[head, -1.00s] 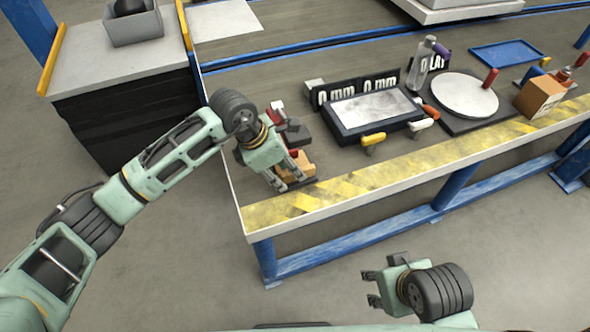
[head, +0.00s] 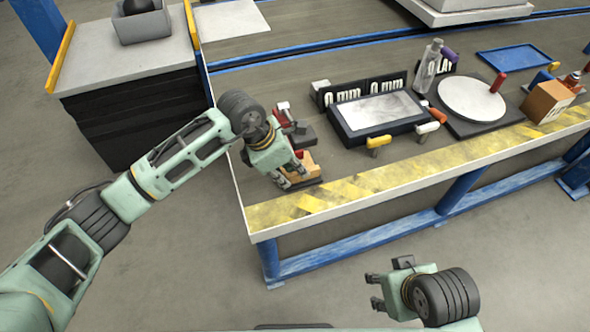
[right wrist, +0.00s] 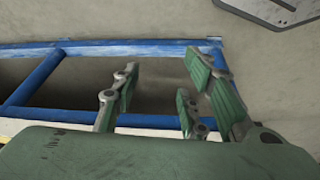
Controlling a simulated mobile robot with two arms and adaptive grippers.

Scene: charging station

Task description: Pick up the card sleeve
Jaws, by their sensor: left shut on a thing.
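My left gripper (head: 291,179) is at the near left corner of the bench, pointing down, with its fingers closed low at a small tan-orange piece (head: 305,163). This piece appears to be the card sleeve; the fingers hide part of it, and its shape is hard to make out. It sits low over a dark base, and I cannot tell whether it is clear of it. My right gripper (head: 373,290) is open and empty in front of the bench, away from everything on it. Its spread fingers also show in the right wrist view (right wrist: 162,80).
Red and dark grey parts (head: 297,130) stand just behind the left gripper. A framed grey panel (head: 378,112), a yellow-handled piece (head: 378,142) and a round white disc (head: 471,99) lie to the right. The yellow-striped front edge (head: 400,172) is mostly clear.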

